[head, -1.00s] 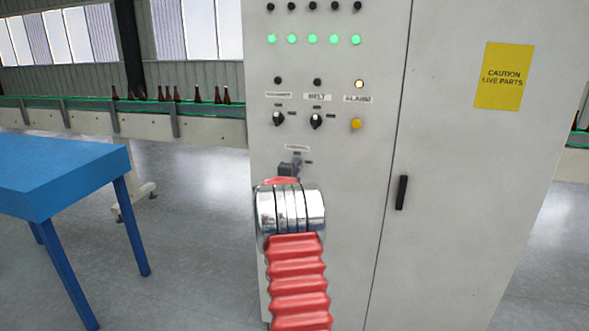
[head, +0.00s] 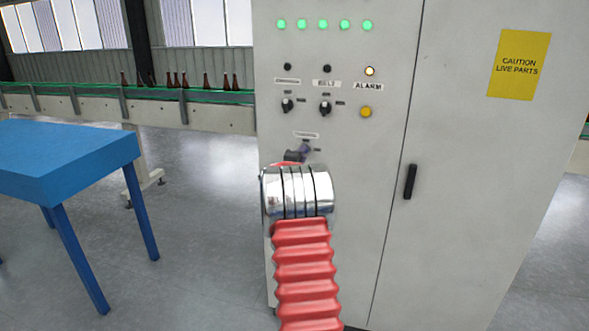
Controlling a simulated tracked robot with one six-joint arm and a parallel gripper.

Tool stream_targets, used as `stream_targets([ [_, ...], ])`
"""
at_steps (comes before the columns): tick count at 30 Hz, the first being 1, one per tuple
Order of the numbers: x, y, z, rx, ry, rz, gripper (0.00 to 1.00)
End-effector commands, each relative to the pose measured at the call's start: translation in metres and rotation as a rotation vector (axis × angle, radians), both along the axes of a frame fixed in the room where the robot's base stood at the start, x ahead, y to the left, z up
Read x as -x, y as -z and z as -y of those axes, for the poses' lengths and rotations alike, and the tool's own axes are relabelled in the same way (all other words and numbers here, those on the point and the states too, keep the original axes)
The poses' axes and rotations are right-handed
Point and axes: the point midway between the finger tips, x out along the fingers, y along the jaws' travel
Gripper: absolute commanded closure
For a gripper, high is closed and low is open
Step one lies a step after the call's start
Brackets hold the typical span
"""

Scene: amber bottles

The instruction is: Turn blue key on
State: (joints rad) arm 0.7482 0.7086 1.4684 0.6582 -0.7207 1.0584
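The blue key (head: 306,149) shows as a small blue-purple shape on the front of the grey cabinet, below a small white label (head: 306,134). Its lower part is hidden, and I cannot tell which way it is turned. My gripper (head: 293,156) is at the key, its dark tip showing just left of it. The silver wrist and red ribbed sleeve of my arm hide the rest of the gripper. I cannot see its fingers clearly, nor whether they touch the key.
The cabinet (head: 460,220) has two black selector knobs, one under a BELT label (head: 325,107), and a yellow button (head: 366,112) below a lit ALARM lamp (head: 370,71). A black door handle (head: 410,181) is at right. A blue table (head: 70,160) stands left; open floor lies between.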

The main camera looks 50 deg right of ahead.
Motion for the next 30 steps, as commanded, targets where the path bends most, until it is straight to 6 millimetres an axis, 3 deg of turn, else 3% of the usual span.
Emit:
stream_targets([
  [21, 0.039, -0.001, -0.090, 0.002, -0.001, 0.002, 0.77],
  [30, 0.048, -0.001, -0.107, 0.003, 0.002, 0.003, 0.77],
])
